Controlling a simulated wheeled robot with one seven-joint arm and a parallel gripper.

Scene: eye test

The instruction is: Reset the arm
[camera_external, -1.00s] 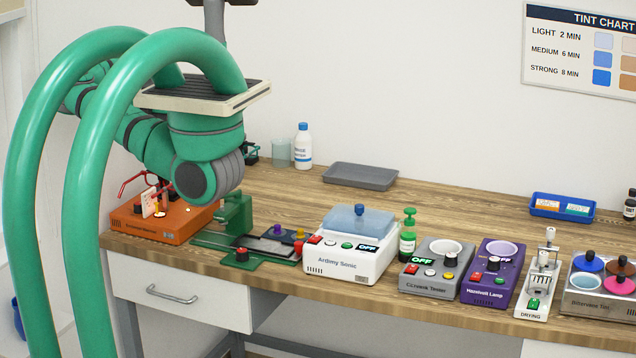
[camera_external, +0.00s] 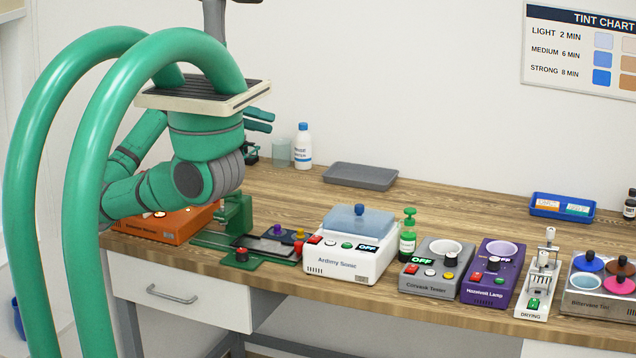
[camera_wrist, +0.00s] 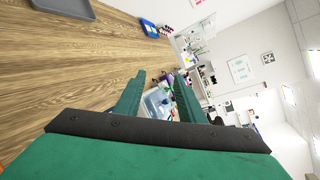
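My gripper (camera_external: 266,121) shows in the external view as two green fingers pointing right, above the back of the bench near the wall. The rest of the hand is hidden behind my arm. In the wrist view my gripper (camera_wrist: 160,76) is open, its two green fingers spread apart. Nothing is held between them; the white machine with a blue lid (camera_wrist: 156,103) shows in the gap, farther off. My green arm (camera_external: 205,165) is bent, with its elbow low at the left in front of the orange box (camera_external: 165,228).
The wooden bench (camera_external: 290,205) carries a green fixture (camera_external: 236,215), a white machine (camera_external: 340,262), a grey tester (camera_external: 425,282) and a purple lamp box (camera_external: 478,293). A white bottle (camera_external: 303,148) and grey tray (camera_external: 360,176) stand at the back. Air above the bench's right side is clear.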

